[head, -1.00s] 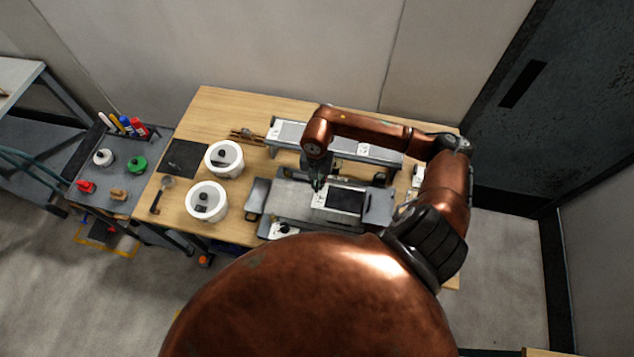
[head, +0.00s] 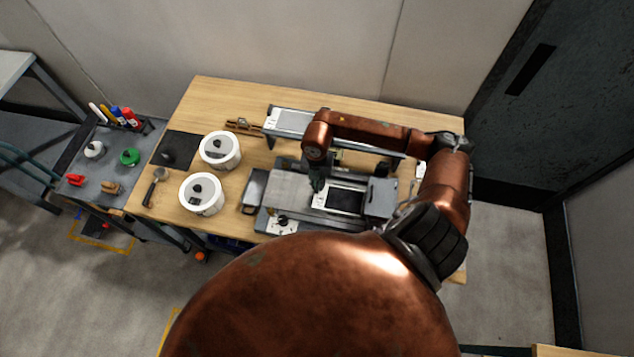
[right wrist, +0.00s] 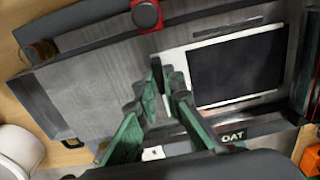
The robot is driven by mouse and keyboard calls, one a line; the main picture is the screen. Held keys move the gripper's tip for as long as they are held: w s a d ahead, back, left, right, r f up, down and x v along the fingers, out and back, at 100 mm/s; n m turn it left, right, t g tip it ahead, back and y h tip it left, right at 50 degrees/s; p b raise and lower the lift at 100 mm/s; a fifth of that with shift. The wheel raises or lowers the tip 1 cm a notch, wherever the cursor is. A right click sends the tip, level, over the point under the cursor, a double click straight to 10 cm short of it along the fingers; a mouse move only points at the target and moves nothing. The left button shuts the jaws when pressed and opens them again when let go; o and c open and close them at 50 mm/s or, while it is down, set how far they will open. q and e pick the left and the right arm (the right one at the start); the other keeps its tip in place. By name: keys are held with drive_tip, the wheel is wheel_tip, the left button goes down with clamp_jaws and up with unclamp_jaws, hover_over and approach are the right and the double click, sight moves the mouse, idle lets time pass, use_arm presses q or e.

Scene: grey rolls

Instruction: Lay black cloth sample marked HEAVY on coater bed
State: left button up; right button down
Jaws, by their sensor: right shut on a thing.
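The black cloth sample (head: 345,201) is a black rectangle on a white-bordered card. It lies over the right part of the grey coater bed (head: 287,188). In the right wrist view, the sample (right wrist: 238,68) appears flat on or just above the bed (right wrist: 95,75); I cannot tell which. My right gripper (head: 317,186) is over the bed at the sample's left edge. Its green fingers (right wrist: 165,78) are shut on the white border of the sample. No HEAVY mark is readable. My left gripper is not in view.
A dark mat (head: 181,147) and a brush-like tool (head: 154,187) lie at the table's left. A grey cart (head: 84,172) holds bottles and markers.

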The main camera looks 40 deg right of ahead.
drive_tip(key=shift+f, duration=0.3)
idle(0.6)
drive_tip(key=c, duration=2)
unclamp_jaws()
wheel_tip(320, 180, up, 12)
drive_tip(key=shift+r, duration=0.1)
